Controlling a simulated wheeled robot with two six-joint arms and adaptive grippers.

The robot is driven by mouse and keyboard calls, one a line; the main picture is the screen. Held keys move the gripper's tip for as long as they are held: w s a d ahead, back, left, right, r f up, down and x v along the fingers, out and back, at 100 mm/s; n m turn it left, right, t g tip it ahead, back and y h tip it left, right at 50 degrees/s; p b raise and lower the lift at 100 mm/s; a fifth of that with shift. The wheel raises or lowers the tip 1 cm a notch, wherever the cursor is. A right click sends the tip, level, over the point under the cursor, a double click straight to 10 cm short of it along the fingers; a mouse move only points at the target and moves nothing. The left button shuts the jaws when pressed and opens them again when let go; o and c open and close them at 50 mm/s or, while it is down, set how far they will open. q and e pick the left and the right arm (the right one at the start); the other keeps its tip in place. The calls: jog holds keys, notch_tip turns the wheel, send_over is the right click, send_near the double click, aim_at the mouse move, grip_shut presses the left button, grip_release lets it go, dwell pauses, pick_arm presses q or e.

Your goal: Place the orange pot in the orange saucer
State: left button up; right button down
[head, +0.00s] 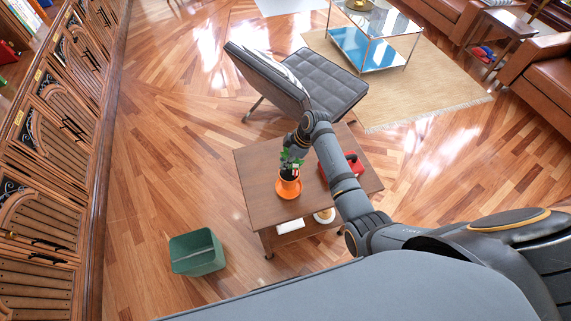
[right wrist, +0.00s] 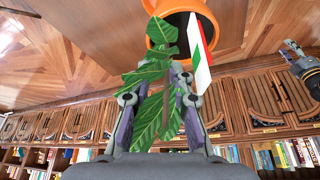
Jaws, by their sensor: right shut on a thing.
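The orange pot (head: 288,188) is upright at the wooden side table's left part, with a green plant (head: 290,160) in it. In the right wrist view the pot's rim (right wrist: 205,12) and dark inside show at the top. Leaves (right wrist: 150,75) and a green, white and red tag (right wrist: 201,52) hang before the fingers. My right gripper (head: 292,150) comes from above and is shut at the plant; leaves hide the exact contact. I cannot tell the orange saucer apart from the pot. A grey part of my left arm (right wrist: 303,65) shows at the wrist view's right edge.
The side table (head: 262,205) also bears a red object (head: 350,165), partly behind my arm. White things (head: 290,226) lie on its lower shelf. A green bin (head: 197,252) stands on the floor at left. A dark chair (head: 325,85) stands behind the table. Cabinets (head: 50,150) line the left.

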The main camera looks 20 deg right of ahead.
notch_tip(320, 180, down, 3)
jog(key=shift+w+f, duration=0.1)
jog(key=shift+w, duration=0.05)
jog(key=shift+f, duration=0.15)
jog(key=c, duration=1.2)
grip_release()
jog(key=shift+r, duration=0.2)
jog(key=b+v, duration=0.1)
jog(key=v, duration=1.1)
